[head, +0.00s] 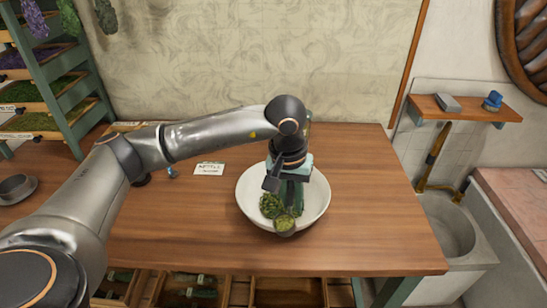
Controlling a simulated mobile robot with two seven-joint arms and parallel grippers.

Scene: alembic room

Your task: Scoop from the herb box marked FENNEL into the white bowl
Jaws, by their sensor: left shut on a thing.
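The white bowl (249,183) stands on the wooden table, right of its middle. My left gripper (290,180) is over the bowl, shut on a green-handled scoop (293,196). The head of the scoop is low, at the bowl's near side, with yellow-green herb (285,223) showing at it. I cannot tell whether it touches the rim. A darker green clump of herb (270,205) shows in the bowl beside the scoop. Herb boxes (35,122) sit in the green rack at the left; their labels are too small to read, so I cannot tell which is FENNEL. My right gripper is out of view.
A dark metal dish (16,188) is at the far left. Open drawers (288,291) show under the front edge. The table's right side is clear.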

